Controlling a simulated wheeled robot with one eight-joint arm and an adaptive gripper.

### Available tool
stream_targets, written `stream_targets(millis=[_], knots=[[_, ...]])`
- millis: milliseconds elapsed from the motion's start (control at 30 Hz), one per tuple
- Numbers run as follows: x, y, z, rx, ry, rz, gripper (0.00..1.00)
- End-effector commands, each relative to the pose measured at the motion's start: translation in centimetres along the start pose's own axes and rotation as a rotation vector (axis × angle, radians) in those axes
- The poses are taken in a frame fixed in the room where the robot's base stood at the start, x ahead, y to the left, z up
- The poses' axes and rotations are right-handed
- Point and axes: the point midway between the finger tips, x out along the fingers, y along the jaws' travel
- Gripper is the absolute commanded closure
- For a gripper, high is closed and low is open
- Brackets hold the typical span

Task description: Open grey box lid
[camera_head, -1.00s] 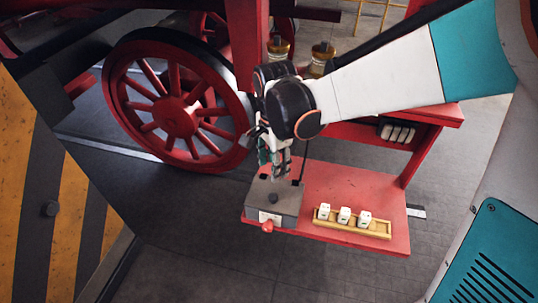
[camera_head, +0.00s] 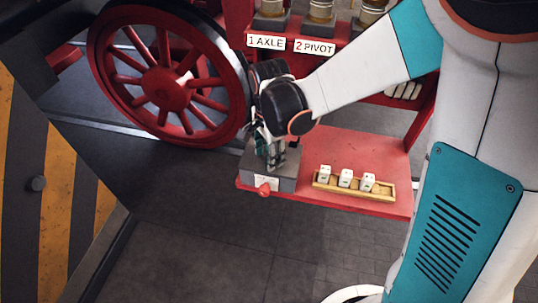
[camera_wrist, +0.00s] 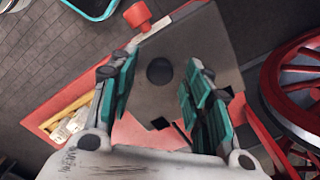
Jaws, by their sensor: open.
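The grey box (camera_head: 284,181) sits at the left end of a red shelf, with a white label and a red knob (camera_head: 264,189) on its front. In the wrist view its flat grey lid (camera_wrist: 185,50) shows from above, with a round black knob (camera_wrist: 159,71) near the middle. The lid lies shut. My gripper (camera_head: 270,162) points down over the box. In the wrist view my gripper (camera_wrist: 160,92) is open, its teal-padded fingers on either side of the black knob, with gaps between. Whether the fingertips touch the lid cannot be told.
A yellow tray (camera_head: 354,189) with three white dice-like blocks stands on the red shelf (camera_head: 340,147) to the right. A large red spoked wheel (camera_head: 166,89) stands close on the left. Signs "1 AXLE" (camera_head: 266,42) and "2 PIVOT" (camera_head: 314,47) hang behind, below brass-coloured pots.

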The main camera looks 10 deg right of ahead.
Motion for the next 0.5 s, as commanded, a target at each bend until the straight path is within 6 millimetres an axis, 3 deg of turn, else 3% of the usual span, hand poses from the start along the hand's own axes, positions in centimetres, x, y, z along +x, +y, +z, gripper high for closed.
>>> stream_targets(millis=[267, 433, 467, 500], knots=[[0.07, 0.00, 0.00, 0.000, 0.000, 0.000, 0.55], [0.07, -0.01, 0.00, 0.000, 0.000, 0.000, 0.94], [0.07, -0.01, 0.00, 0.000, 0.000, 0.000, 1.00], [0.07, -0.01, 0.00, 0.000, 0.000, 0.000, 1.00]])
